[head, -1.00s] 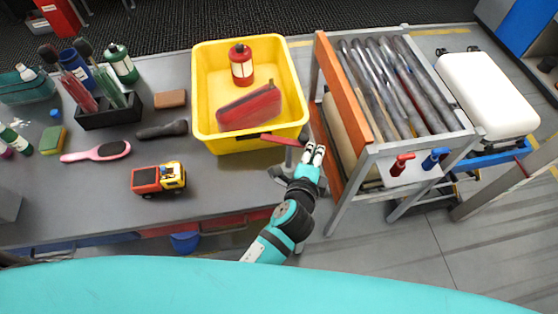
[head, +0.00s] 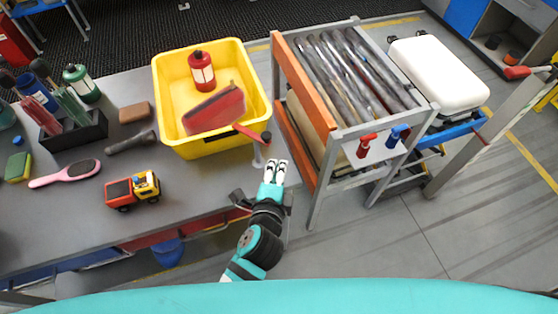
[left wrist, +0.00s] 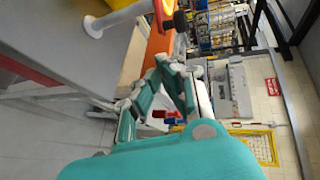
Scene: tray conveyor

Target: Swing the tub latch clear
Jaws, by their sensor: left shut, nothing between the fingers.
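The tub latch (head: 248,133) is a red bar with a dark round knob at its right end. It slants across the front right part of the yellow tub's (head: 215,146) rim, on top of a pale post at the table edge. The tub holds a red canister (head: 202,72) and a red pouch (head: 214,108). My left gripper (head: 276,163) is shut and empty, just in front of the latch's knob end, and looks apart from it. In the left wrist view a pale post (left wrist: 118,16) shows near the top. My right gripper is not in view.
An orange-sided rack (head: 308,100) with grey tubes stands close right of the tub and my gripper. A toy truck (head: 132,190) and a pink brush (head: 66,174) lie on the grey table. Floor in front of the rack is clear.

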